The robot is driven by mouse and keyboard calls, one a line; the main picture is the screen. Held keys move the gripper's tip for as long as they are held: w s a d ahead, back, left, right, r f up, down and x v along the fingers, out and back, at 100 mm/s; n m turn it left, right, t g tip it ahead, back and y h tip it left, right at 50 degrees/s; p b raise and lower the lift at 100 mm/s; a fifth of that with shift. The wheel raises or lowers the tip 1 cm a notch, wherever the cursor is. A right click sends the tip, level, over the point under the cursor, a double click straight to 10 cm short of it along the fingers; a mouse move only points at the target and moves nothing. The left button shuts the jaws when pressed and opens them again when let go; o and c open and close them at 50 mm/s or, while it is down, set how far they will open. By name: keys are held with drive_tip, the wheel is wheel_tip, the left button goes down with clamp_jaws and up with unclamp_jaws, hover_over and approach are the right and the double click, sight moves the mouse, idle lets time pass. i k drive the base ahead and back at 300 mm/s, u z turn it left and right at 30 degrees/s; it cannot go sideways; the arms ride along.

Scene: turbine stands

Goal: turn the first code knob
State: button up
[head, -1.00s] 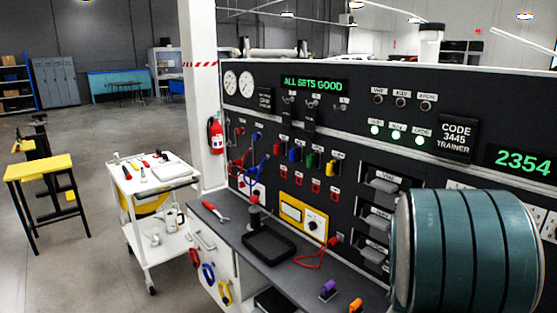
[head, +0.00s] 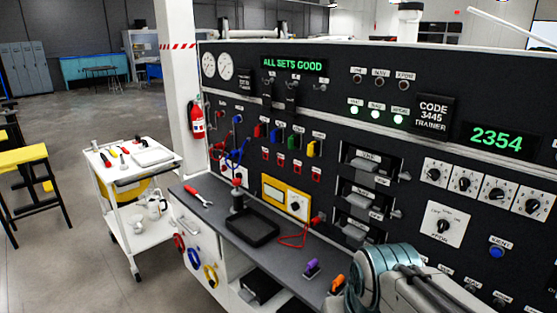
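In the head view, a row of several black code knobs on white square plates runs along the right of the dark panel. The leftmost, first code knob (head: 434,174) is in plain view, with the others to its right. A green display (head: 497,139) above them reads 2354. A black sign (head: 433,114) reads CODE 3445 TRAINER. My arm is at the bottom right, below the knobs and apart from them. My gripper's fingers cannot be made out, so whether it is open or shut does not show.
A larger knob plate (head: 444,224) and a blue button (head: 497,252) sit below the code knobs. A white cart (head: 130,190) stands left, with open floor beyond.

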sight(434, 174)
drive_tip(key=z, duration=0.85)
drive_tip(key=k, duration=0.85)
drive_tip(key=u, duration=0.2)
